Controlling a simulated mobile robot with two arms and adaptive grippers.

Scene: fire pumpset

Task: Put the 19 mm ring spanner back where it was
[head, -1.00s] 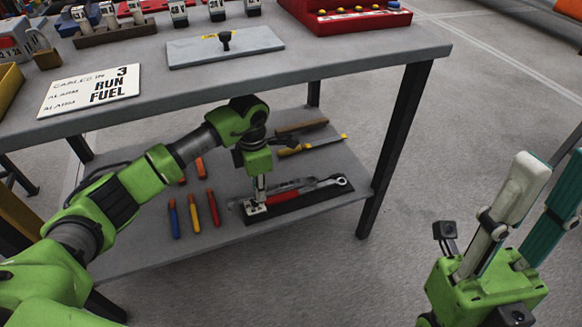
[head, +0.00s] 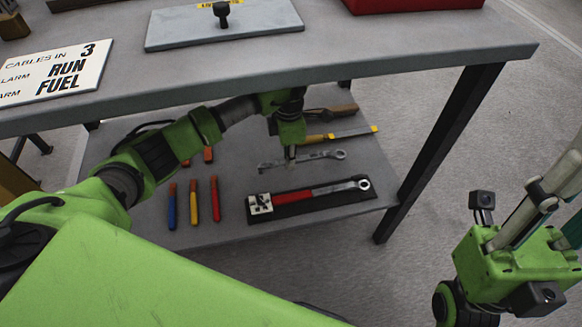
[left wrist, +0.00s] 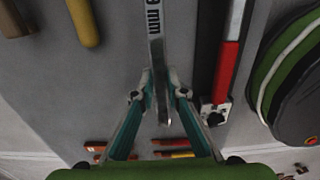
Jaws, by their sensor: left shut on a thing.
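The 19 mm ring spanner (head: 322,156) is grey metal, with its ring end to the right in the head view. My left gripper (head: 291,157) is shut on its left part, over the lower shelf behind the black tray (head: 300,205). In the left wrist view, the spanner (left wrist: 155,28), with "mm" lettering, runs up from between the fingertips (left wrist: 158,85). I cannot tell whether it touches the shelf (head: 236,180). My right gripper (head: 556,205) is at the right edge, fingers apart; its tips are partly cut off.
A red-handled wrench (head: 315,192) lies in the black tray. Several screwdrivers, one with a yellow handle (head: 193,202), lie left. A yellow-ended file (head: 340,134) and brown-handled tool (head: 332,112) lie behind the spanner. The table top (head: 400,50) overhangs; a black leg (head: 440,150) stands right.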

